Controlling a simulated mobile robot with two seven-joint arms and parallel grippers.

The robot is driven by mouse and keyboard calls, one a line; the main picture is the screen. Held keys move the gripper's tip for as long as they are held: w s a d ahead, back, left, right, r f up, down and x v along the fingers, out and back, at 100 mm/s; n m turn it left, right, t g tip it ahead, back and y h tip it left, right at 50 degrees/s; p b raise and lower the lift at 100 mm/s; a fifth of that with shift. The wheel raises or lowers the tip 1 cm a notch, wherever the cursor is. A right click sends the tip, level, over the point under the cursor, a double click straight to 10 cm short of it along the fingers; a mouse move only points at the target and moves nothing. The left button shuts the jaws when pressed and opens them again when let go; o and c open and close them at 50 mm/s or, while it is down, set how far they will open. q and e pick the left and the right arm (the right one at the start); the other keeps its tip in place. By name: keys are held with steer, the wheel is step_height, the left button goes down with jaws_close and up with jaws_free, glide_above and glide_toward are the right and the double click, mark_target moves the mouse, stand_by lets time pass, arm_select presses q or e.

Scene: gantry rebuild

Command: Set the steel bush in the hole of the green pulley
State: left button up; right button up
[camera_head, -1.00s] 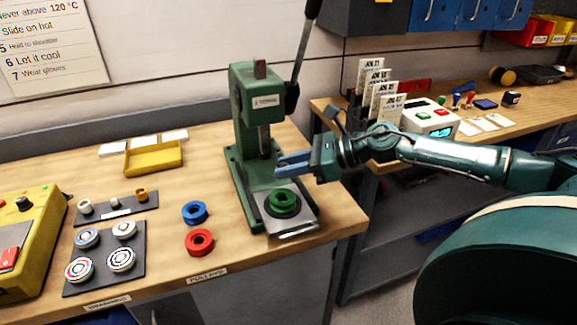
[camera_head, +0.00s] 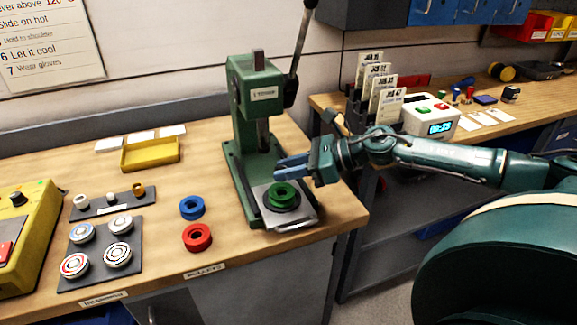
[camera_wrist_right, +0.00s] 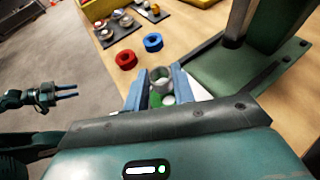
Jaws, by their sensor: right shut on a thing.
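The green pulley (camera_head: 283,195) lies flat on the plate of the green press, its hole facing up. My right gripper (camera_head: 277,167) is just above and behind it in the head view. In the right wrist view the fingers of my right gripper (camera_wrist_right: 158,88) are shut on the steel bush (camera_wrist_right: 160,74), a grey ring with its opening up. Part of the green pulley (camera_wrist_right: 155,99) shows below, between the fingers. The bush cannot be made out in the head view. My left gripper (camera_wrist_right: 68,91) shows only in the wrist view, empty, its fingers apart.
The green press (camera_head: 254,100) stands close behind the pulley, with its ram overhead. A blue pulley (camera_head: 192,208) and a red pulley (camera_head: 197,237) lie left of it. Farther left are a bearing tray (camera_head: 100,258), a small-parts rack (camera_head: 113,209) and a yellow machine (camera_head: 28,225).

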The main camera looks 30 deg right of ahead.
steer(key=shift+f+b, duration=0.55)
steer(key=shift+f, duration=0.4)
steer(key=shift+f+b, duration=0.5)
steer(key=shift+f, duration=0.15)
steer(key=shift+f+b, duration=0.35)
steer(key=shift+b, duration=0.05)
arm_select(q)
steer(key=shift+w+d+f+h, duration=0.2)
steer(key=shift+d+f+h, duration=0.1)
steer(key=shift+d, duration=0.25)
arm_select(e)
steer(key=shift+f, duration=0.15)
steer(key=o, duration=1.1)
steer(key=shift+c, duration=0.2)
arm_select(q)
steer(key=shift+a, duration=0.1)
